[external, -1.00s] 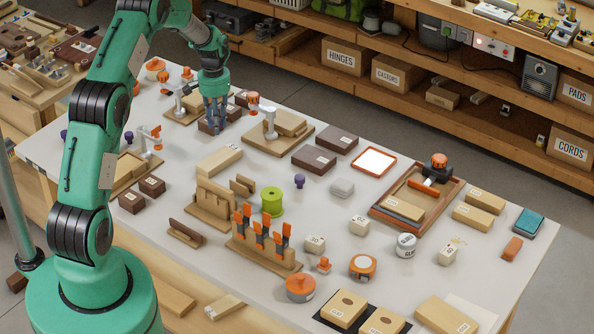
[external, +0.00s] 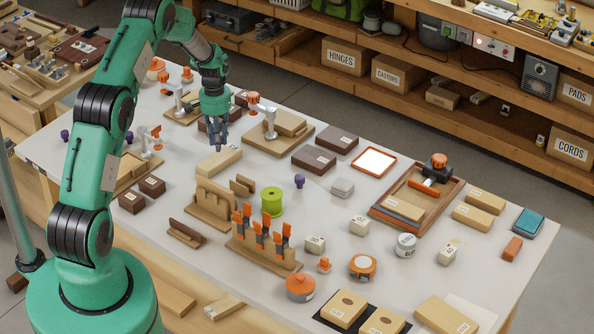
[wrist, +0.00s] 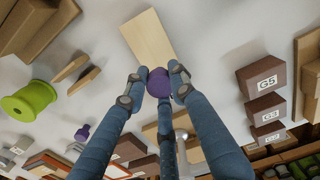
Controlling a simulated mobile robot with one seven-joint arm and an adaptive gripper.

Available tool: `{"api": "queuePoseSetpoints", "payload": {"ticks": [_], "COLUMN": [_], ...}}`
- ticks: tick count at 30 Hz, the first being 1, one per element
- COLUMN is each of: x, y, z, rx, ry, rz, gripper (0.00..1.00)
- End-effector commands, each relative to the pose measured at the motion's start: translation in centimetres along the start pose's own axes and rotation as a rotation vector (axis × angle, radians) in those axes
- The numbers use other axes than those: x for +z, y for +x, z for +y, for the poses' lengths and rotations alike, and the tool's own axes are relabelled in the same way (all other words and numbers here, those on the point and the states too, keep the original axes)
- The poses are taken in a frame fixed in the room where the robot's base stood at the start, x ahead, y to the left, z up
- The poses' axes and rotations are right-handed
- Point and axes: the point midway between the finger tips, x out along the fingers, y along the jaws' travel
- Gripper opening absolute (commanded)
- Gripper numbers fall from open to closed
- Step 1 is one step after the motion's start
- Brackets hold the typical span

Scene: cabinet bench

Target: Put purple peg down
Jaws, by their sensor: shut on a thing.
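My gripper (external: 218,147) hangs over the white bench top, pointing down, just behind a pale wooden block (external: 219,161). In the wrist view my gripper (wrist: 157,84) is shut on a purple peg (wrist: 158,82), its round purple end showing between the fingertips. The pale block also shows in the wrist view (wrist: 147,38), just beyond the peg. The held peg is hidden by the fingers in the external view, and its height above the bench is hard to tell. A second purple peg (external: 299,181) stands on the bench to the right; it also shows in the wrist view (wrist: 82,132).
A slotted wooden rack (external: 213,205) and a green spool (external: 272,201) stand in front of the gripper. A clamp on a wooden base (external: 278,138) is to its right. Dark labelled blocks (wrist: 262,80) lie nearby. Bare bench top shows left of the pale block.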

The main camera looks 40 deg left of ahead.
Motion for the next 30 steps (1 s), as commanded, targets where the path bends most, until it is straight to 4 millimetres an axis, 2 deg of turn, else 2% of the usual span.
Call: {"api": "queuePoseSetpoints", "payload": {"ticks": [7, 22, 23, 25, 26, 30], "x": [0.0, 0.0, 0.0, 0.0, 0.0, 0.0], "y": [2.7, 3.4, 3.5, 3.4, 3.4, 3.4], "z": [0.0, 0.0, 0.0, 0.0, 0.0, 0.0], "rx": [0.0, 0.0, 0.0, 0.0, 0.0, 0.0], "ry": [0.0, 0.0, 0.0, 0.0, 0.0, 0.0], "rz": [-0.001, 0.0, 0.0, 0.0, 0.0, 0.0], "gripper": [0.09, 0.09, 0.27, 0.41, 0.43, 0.43]}}
